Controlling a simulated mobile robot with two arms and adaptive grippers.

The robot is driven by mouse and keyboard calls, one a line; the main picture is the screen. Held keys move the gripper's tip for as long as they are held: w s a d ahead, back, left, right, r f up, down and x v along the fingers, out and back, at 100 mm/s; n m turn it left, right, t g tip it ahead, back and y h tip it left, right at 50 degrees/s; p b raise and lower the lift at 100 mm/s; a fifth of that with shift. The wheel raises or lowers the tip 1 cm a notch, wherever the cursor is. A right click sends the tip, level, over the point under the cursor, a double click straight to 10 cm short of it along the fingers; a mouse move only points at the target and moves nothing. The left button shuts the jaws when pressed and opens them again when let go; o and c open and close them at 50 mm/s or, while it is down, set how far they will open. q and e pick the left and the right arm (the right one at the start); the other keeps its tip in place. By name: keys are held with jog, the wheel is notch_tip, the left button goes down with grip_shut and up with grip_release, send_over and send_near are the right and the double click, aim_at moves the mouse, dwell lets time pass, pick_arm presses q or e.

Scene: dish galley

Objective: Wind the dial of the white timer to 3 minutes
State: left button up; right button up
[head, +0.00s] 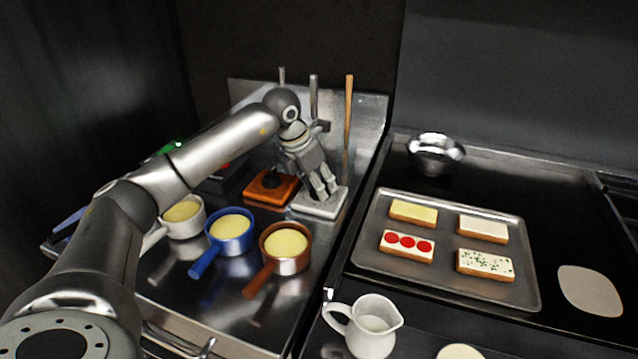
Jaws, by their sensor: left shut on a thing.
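The white timer (318,208) is a pale flat block on the steel counter, near the back right of the left worktop. My left gripper (323,194) reaches down onto it from above, with its fingers shut at the place of the dial. The fingers hide the dial and most of its markings, so I cannot read its setting. My right gripper is not in view.
An orange timer-like block (268,188) with a dark knob sits just left of the white timer. White, blue (231,231) and brown (287,250) pans stand in front. A tray of toasts (448,290), a jug (364,325) and a steel bowl (435,152) are at right.

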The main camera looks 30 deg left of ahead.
pick_arm(q)
jog(key=shift+w+a+r+m+g+h+p, duration=0.1)
jog(key=shift+m+g+h+p, duration=0.2)
jog(key=shift+m, duration=0.7)
jog(key=shift+m+g+h+p, duration=0.1)
jog(key=shift+m+h, duration=0.3)
jog(key=shift+m, duration=0.6)
jog(key=o, duration=1)
jog(key=v, duration=1.2)
jog(key=shift+w, duration=0.1)
jog(key=shift+c, duration=0.6)
